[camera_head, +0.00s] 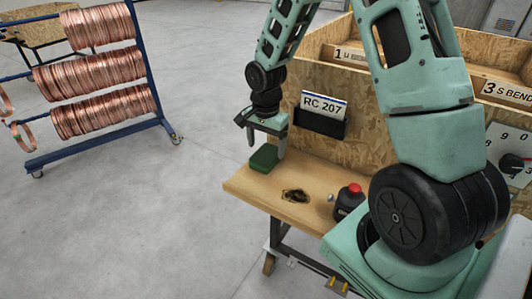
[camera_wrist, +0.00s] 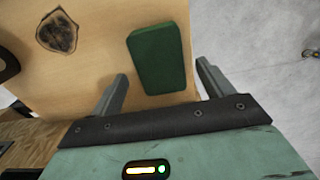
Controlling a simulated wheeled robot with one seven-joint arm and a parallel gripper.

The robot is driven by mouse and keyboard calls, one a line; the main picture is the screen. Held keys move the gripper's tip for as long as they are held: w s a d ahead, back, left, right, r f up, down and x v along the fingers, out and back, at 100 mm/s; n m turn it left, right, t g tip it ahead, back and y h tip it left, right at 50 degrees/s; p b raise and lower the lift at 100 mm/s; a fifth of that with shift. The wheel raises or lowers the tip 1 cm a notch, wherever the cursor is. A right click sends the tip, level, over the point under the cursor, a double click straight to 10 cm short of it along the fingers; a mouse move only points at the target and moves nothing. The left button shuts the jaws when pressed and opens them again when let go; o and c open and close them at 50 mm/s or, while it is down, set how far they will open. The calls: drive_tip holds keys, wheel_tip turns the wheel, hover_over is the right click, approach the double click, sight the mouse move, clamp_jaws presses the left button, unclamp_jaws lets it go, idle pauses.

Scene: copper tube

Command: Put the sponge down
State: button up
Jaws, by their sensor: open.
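The sponge (camera_head: 264,158) is a dark green block near the left end of the wooden bench top (camera_head: 241,186). In the wrist view the sponge (camera_wrist: 157,58) lies on the bench top close to its edge, a little askew. My gripper (camera_head: 267,143) is over the sponge, pointing down. In the wrist view its two fingers (camera_wrist: 160,82) are spread wide, with the near part of the sponge between them and clear gaps on both sides. Whether there is any gap beneath the sponge cannot be told.
A dark burnt-looking patch (camera_head: 295,196) marks the bench top. A chipboard box (camera_head: 350,145) with an RC 207 sign (camera_head: 324,104) rises behind. A blue rack (camera_head: 97,149) with copper coils stands left; open floor lies between.

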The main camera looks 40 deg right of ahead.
sight(266, 154)
wheel_tip(266, 154, up, 8)
drive_tip(key=r+b, duration=0.1)
drive_tip(key=s+a+r+n, duration=0.1)
drive_tip(key=s+a+n, duration=0.35)
drive_tip(key=a, duration=0.35)
drive_tip(key=s+a+r+n, duration=0.1)
drive_tip(key=s+a+n, duration=0.2)
drive_tip(key=a+n, duration=0.35)
drive_tip(key=s+a+n, duration=0.5)
drive_tip(key=s, duration=0.3)
drive_tip(key=s+a+n, duration=0.5)
drive_tip(key=s, duration=0.3)
drive_tip(key=shift+s+r+n+y, duration=0.3)
drive_tip(key=shift+s+r+n, duration=0.1)
drive_tip(key=shift+o, duration=0.6)
